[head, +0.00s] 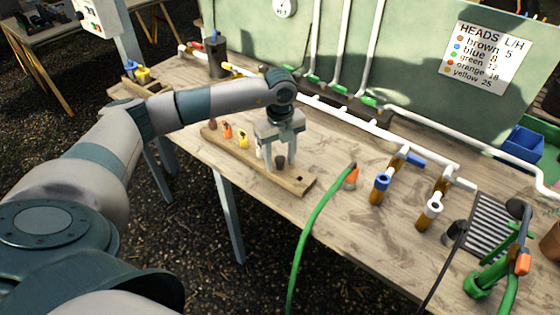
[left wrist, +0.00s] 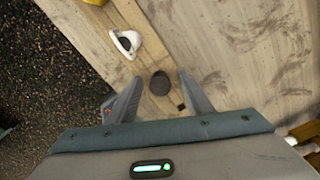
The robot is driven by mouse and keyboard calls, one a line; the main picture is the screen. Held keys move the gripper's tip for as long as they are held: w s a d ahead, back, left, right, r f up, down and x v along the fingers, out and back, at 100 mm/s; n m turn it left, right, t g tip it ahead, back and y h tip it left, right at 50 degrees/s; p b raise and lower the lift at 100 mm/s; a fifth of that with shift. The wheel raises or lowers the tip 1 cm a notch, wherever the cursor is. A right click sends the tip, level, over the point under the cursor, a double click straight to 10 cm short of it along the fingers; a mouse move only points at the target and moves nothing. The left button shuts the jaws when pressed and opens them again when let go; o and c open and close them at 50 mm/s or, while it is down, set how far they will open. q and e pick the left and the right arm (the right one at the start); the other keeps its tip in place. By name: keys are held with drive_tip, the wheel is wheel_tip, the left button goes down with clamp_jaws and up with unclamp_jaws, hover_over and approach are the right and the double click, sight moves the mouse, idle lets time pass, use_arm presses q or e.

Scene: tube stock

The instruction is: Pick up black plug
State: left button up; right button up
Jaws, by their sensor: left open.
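The black plug (head: 281,160) stands in a wooden strip (head: 302,185) near the table's front edge. In the left wrist view the black plug (left wrist: 160,83) shows from above as a dark round top. My left gripper (head: 280,164) points down over the strip, its fingers on either side of the plug. In the left wrist view my left gripper (left wrist: 160,76) is open, with visible gaps between the plug and both fingers. My right gripper is not in view.
White (left wrist: 127,43), yellow (head: 243,139), orange (head: 227,131) and brown (head: 212,125) plugs stand in a row on the strip. A green hose (head: 318,215) lies over the front edge to the right. White pipes (head: 345,117) run along behind. Bare tabletop lies between.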

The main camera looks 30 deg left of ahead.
use_arm(q)
drive_tip(key=c, duration=1.1)
drive_tip(key=shift+r, duration=0.2)
